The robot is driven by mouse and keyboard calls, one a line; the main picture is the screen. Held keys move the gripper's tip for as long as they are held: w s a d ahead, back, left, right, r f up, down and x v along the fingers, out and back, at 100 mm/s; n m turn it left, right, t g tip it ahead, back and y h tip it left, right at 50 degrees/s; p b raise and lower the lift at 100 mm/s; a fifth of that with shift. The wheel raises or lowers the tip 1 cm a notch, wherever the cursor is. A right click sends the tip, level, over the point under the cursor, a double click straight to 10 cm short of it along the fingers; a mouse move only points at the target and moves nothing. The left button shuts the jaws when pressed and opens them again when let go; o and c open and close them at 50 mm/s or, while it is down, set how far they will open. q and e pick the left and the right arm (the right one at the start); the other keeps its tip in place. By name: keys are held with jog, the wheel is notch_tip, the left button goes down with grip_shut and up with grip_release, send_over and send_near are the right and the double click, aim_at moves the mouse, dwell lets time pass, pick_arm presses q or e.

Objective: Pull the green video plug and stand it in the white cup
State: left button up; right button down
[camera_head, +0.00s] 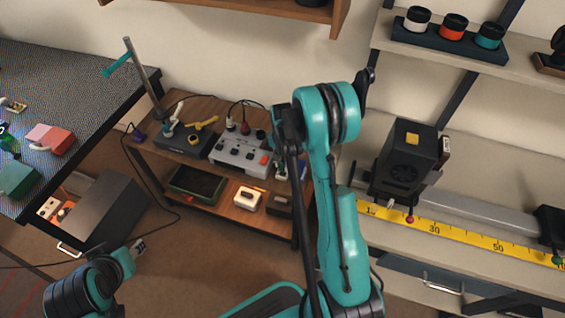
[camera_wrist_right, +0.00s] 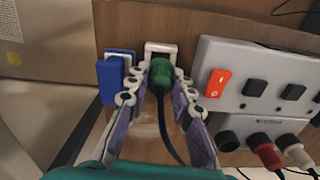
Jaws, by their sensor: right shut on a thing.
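The green video plug (camera_wrist_right: 160,78) shows in the right wrist view with its dark cable hanging down. My right gripper (camera_wrist_right: 158,88) is shut on it, one finger on each side. A white socket piece (camera_wrist_right: 161,49) sits right behind the plug; I cannot tell whether the plug is still seated in it. The white cup (camera_head: 417,20) stands in a dark rack (camera_head: 448,42) on the upper right shelf, with an orange and a teal cup. My left gripper (camera_head: 138,247) is low at left, too small to read.
In the head view the box (camera_head: 240,152) sits on a wooden cart. A black device (camera_head: 405,160) stands above a yellow ruler (camera_head: 470,236).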

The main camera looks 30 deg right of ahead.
jog(key=shift+f+b, duration=1.45)
jog(key=shift+f, duration=0.1)
dwell(0.7)
jog(key=c, duration=1.2)
grip_release()
jog(key=shift+r, duration=0.15)
notch_tip(320, 180, up, 12)
jog(key=shift+f, duration=0.1)
jog(key=shift+a, duration=0.1)
jog(key=s+a+r+n+t, duration=0.3)
jog(key=s+a+r+n, duration=0.2)
jog(key=s+a+r, duration=0.4)
jog(key=s+a+r+n+t, duration=0.1)
jog(key=s+a+n, duration=0.1)
jog(key=s, duration=0.1)
jog(key=s+a+r+n+t, duration=0.1)
jog(key=s+a+n, duration=0.1)
jog(key=s, duration=0.1)
jog(key=s+a+r+n+t, duration=0.1)
jog(key=s+a+n+t, duration=0.1)
jog(key=s, duration=0.2)
jog(key=shift+a, duration=0.1)
